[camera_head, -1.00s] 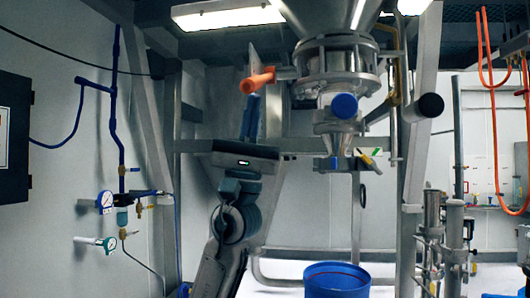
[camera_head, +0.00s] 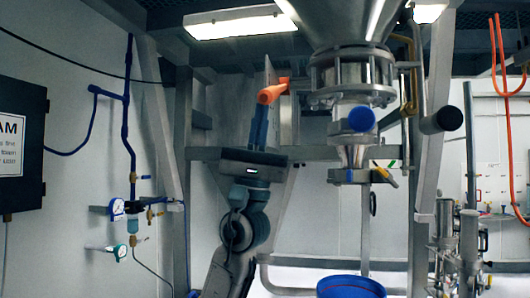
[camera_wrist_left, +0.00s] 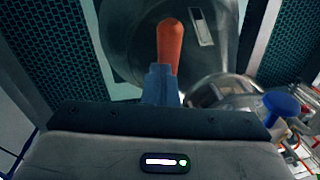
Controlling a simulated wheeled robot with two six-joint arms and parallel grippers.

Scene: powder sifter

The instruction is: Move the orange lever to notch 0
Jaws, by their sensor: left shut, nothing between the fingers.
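The orange lever (camera_head: 271,92) sticks out toward me and to the left, beside the steel sifter body (camera_head: 352,75). Its tip is just above my left gripper (camera_head: 261,108). The blue fingers point up and are closed together with nothing between them. In the left wrist view the orange lever (camera_wrist_left: 170,45) rises right behind the fingertips (camera_wrist_left: 160,70); whether they touch it I cannot tell. A thin grey plate (camera_head: 268,67) stands nearly edge-on behind the lever. Notch marks cannot be made out. My right gripper is not in view.
A blue round cap (camera_head: 361,118) and a black round end (camera_head: 447,118) stick out to the right of the lever. A blue drum (camera_head: 350,287) stands below. Steel frame posts (camera_head: 420,200) surround the sifter. Gauges (camera_head: 117,207) hang on the left wall.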

